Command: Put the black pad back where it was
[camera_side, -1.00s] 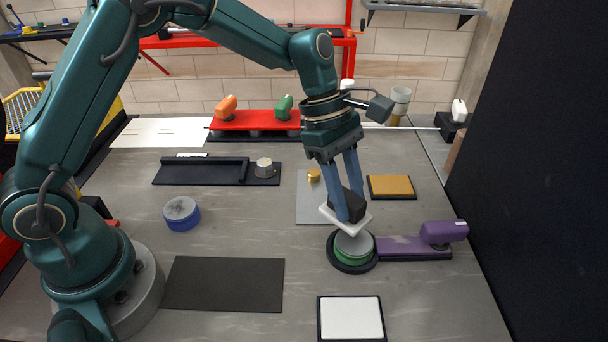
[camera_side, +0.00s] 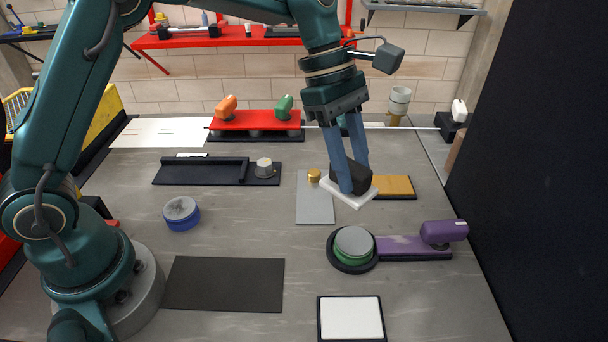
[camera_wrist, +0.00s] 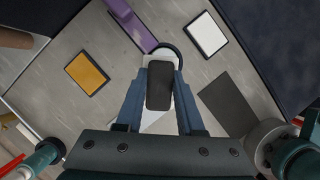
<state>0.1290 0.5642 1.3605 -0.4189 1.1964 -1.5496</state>
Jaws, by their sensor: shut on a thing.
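My gripper (camera_side: 352,185) is shut on a black block with a thin white plate under it, the black pad (camera_side: 364,176). It holds the pad tilted in the air, clear of the round disc. In the side view the pad shows in front of the orange pad and beside the grey plate. In the wrist view the black top (camera_wrist: 159,86) sits between the two blue fingers, with part of the white plate showing below. The white plate hides some of the bench under it.
A green and grey disc (camera_side: 352,243) sits in a black ring, joined to a purple bar (camera_side: 400,246). A white pad (camera_side: 351,318), orange pad (camera_side: 401,186), grey plate (camera_side: 315,207) and dark mat (camera_side: 224,284) lie around. A blue-rimmed disc (camera_side: 181,212) stands left.

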